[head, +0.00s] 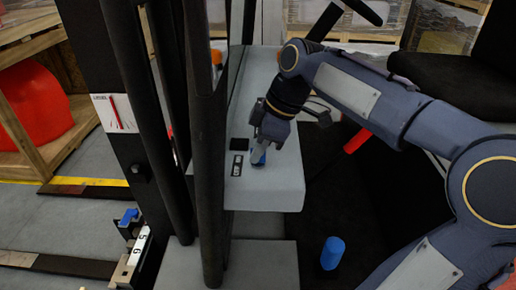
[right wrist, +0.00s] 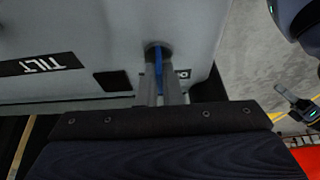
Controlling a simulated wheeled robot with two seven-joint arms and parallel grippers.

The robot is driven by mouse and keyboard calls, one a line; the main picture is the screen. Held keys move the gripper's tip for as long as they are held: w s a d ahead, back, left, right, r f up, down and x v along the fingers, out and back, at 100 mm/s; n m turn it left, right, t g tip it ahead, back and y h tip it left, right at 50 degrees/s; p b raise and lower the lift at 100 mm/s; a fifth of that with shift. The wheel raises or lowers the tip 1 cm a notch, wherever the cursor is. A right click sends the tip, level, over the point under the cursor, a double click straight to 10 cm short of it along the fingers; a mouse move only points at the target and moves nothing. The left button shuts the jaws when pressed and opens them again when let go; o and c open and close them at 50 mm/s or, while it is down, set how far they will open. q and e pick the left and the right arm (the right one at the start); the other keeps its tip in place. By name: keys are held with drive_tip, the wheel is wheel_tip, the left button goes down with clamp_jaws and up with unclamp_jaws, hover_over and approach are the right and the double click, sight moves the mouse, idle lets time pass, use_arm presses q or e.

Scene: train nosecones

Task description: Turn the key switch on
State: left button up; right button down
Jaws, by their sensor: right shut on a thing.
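The key switch (right wrist: 152,46) is a dark round fitting on the grey console (head: 280,185). A thin blue key (right wrist: 158,72) stands in it, seen in the right wrist view between my fingers. In the head view a blue bit (head: 259,158) shows at the fingertips, mostly hidden by the gripper. My right gripper (right wrist: 159,82) is shut on the blue key, its fingertips close to the switch. My right gripper is also in the head view (head: 260,152), above the console top.
A label reading "TILT" (right wrist: 41,64) and a black square (right wrist: 112,81) lie beside the switch. Dark upright posts (head: 208,150) stand left of the console. A blue cylinder (head: 332,253) and a red lever (head: 358,140) are to its right. A seat (head: 455,75) is at upper right.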

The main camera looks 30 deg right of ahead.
drive_tip(key=m+t+h, duration=0.1)
drive_tip(key=m, duration=0.2)
drive_tip(key=shift+r+m+p, duration=0.1)
drive_tip(key=shift+m+p, duration=0.2)
drive_tip(key=shift+m, duration=0.1)
drive_tip(key=m, duration=0.2)
drive_tip(key=m+t+h+p, duration=0.1)
drive_tip(key=m, duration=0.1)
drive_tip(key=shift+h, duration=0.3)
drive_tip(key=m+h, duration=0.1)
drive_tip(key=m, duration=0.2)
drive_tip(key=shift+m+p, duration=0.4)
drive_tip(key=shift+m+h, duration=0.7)
drive_tip(key=shift+m, duration=0.9)
drive_tip(key=c, duration=1.6)
unclamp_jaws()
